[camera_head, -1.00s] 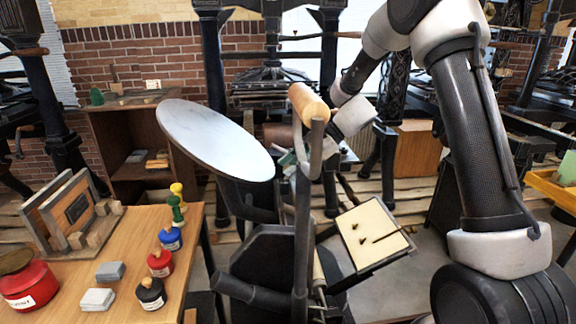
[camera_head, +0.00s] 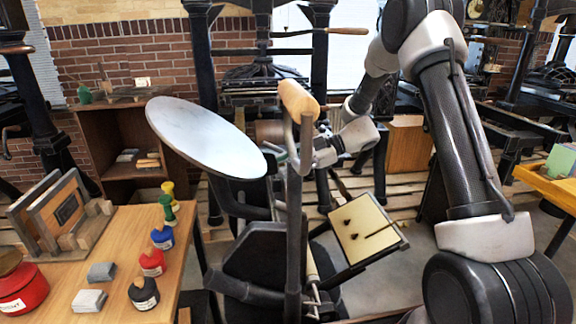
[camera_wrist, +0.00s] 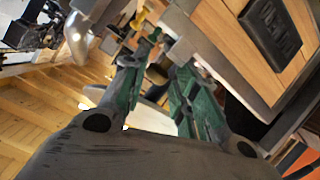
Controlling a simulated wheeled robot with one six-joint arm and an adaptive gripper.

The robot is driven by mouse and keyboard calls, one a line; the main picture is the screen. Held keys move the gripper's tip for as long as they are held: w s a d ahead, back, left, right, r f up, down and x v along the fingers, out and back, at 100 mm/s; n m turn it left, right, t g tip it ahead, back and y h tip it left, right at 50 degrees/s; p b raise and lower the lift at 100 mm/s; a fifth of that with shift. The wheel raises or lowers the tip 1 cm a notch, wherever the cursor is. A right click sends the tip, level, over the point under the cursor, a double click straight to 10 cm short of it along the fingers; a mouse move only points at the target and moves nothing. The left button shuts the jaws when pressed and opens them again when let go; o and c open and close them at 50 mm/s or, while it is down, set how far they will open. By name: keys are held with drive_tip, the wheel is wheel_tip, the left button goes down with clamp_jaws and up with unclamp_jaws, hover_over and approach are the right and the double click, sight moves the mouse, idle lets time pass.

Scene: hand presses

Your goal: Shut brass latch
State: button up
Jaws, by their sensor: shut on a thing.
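A brass-yellow piece (camera_wrist: 141,18), which looks like the brass latch, shows at the top of the wrist view, by my fingertips. My gripper (camera_wrist: 160,58) has its green fingers close together there, shut on a small part that they mostly hide. A wooden block with a black plate (camera_wrist: 272,30) lies close to the right of the fingers, with a grey metal edge beside it. The latch cannot be made out there.
The press lever with its wooden grip (camera_head: 298,100) stands just in front of my gripper. A cream tray (camera_head: 365,232) juts out lower right. The wooden table (camera_head: 100,255) at left holds ink bottles, grey blocks and a wooden frame. A yellow tray (camera_head: 545,183) is at right.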

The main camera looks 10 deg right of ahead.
drive_tip(key=shift+w+r, duration=0.15)
drive_tip(key=shift+w, duration=0.15)
drive_tip(key=o, duration=0.8)
drive_tip(key=shift+o, duration=0.2)
drive_tip(key=v, duration=1.2)
drive_tip(key=shift+s, duration=0.15)
